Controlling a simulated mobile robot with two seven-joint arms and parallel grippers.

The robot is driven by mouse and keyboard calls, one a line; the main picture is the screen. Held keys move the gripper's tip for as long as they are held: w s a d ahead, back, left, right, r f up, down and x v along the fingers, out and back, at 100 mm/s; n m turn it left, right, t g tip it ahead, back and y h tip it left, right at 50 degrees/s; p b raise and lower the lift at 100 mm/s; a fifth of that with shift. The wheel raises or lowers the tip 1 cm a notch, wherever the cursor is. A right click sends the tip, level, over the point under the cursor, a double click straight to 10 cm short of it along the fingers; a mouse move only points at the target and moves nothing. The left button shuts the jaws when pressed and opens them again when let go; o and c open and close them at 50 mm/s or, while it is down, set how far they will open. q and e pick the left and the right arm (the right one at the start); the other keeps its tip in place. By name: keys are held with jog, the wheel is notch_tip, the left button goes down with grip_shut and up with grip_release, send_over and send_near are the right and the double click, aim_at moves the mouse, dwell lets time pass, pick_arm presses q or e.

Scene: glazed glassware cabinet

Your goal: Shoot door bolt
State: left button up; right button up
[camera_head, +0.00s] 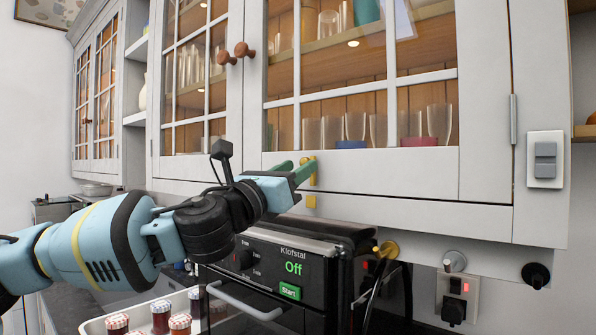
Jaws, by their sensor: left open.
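The brass door bolt (312,177) is on the bottom rail of the right glazed cabinet door (400,172), near its left edge. A small brass piece (310,201) sits just below it on the cabinet frame, with a gap between the two. My left gripper (298,166) reaches in from the left, its green fingers apart at the bolt and partly covering it. I cannot tell whether a finger touches it. The door looks closed. My right gripper is not in view.
A black oven (268,273) with a green "Off" display stands below. A tray (95,327) of jars is at lower left. A switch (545,160) and a socket (456,295) are at right. Two brown knobs (235,53) and glassware (355,126) are above.

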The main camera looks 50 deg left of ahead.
pick_arm(q)
jog(key=shift+w+r, duration=0.15)
jog(key=shift+w, duration=0.25)
grip_shut()
